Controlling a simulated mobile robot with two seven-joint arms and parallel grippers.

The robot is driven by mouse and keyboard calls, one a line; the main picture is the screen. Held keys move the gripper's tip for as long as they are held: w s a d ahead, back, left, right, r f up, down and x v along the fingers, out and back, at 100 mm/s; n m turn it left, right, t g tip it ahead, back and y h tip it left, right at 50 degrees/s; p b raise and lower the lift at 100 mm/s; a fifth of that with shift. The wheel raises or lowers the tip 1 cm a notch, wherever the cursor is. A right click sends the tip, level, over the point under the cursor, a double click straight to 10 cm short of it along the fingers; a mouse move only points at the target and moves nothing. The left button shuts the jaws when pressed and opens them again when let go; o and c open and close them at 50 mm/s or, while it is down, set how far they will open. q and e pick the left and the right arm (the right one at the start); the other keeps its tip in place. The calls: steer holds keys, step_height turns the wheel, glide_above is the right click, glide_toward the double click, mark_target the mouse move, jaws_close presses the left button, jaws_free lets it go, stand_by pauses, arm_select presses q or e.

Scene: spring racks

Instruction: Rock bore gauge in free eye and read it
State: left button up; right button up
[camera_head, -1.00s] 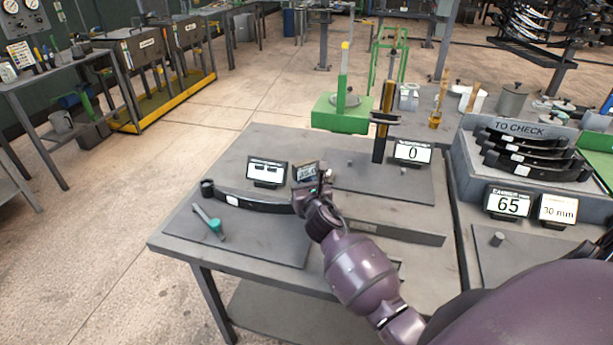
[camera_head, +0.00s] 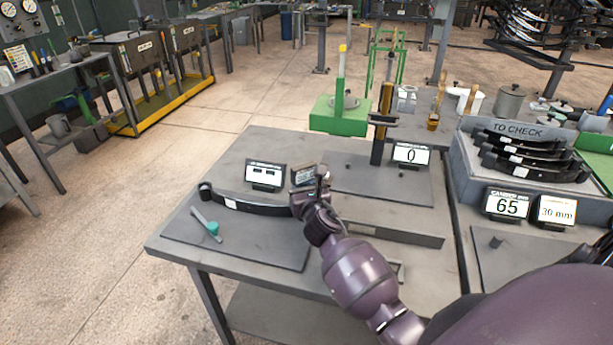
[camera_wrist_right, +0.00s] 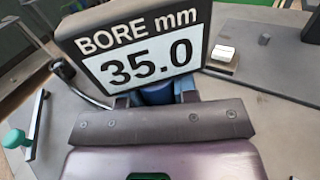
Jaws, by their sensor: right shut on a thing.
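The bore gauge (camera_head: 304,175) is in my right gripper (camera_head: 308,196), over the right end of the dark curved leaf spring (camera_head: 258,207). In the right wrist view the gauge display (camera_wrist_right: 145,62) reads "BORE mm 35.0" and looks tilted. My right gripper (camera_wrist_right: 155,98) is shut on the gauge's blue body just below the display. The spring's left eye (camera_head: 206,190) is in plain sight. Its right end and the gauge's probe are hidden by my gripper and the display, so I cannot tell how the probe sits in an eye. My left gripper is not in view.
A green-ended tool (camera_head: 212,228) lies on the mat in front of the spring. A dashed display (camera_head: 265,175) stands behind it.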

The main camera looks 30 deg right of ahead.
steer(key=shift+f, duration=0.25)
stand_by(0.4)
steer(key=o, duration=0.9)
steer(key=shift+c, duration=0.2)
steer(key=o, duration=0.9)
steer(key=shift+c, duration=0.2)
